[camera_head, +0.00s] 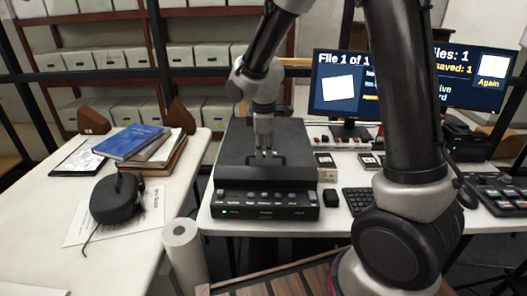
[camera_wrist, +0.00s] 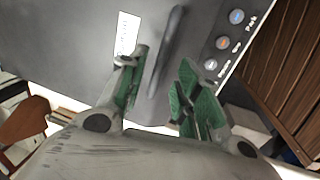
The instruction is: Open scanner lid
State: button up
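The black scanner (camera_head: 265,205) stands on the white desk with its lid (camera_head: 230,140) down and flat. A dark bar handle (camera_wrist: 168,50) rises from the lid; in the head view the handle (camera_head: 280,161) is partly hidden by my gripper. My gripper (camera_head: 264,153) points down over the front part of the lid. In the wrist view, the green-padded fingers of my gripper (camera_wrist: 158,82) are apart, one on each side of the handle's line. A gap shows between the handle and both fingers.
Monitors (camera_head: 345,85) stand behind the scanner to the right. A keyboard (camera_head: 360,200) and small black block (camera_head: 331,198) lie right of it. A left table holds a blue book (camera_head: 130,142) and a black headset (camera_head: 115,198). A white roll (camera_head: 184,250) stands in front.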

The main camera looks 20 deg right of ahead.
jog(key=shift+w+d+f, duration=0.1)
jog(key=shift+f, duration=0.5)
jog(key=shift+w+d+f, duration=0.1)
jog(key=shift+f, duration=0.45)
jog(key=shift+c, duration=0.5)
grip_shut()
jog(key=shift+r, duration=0.15)
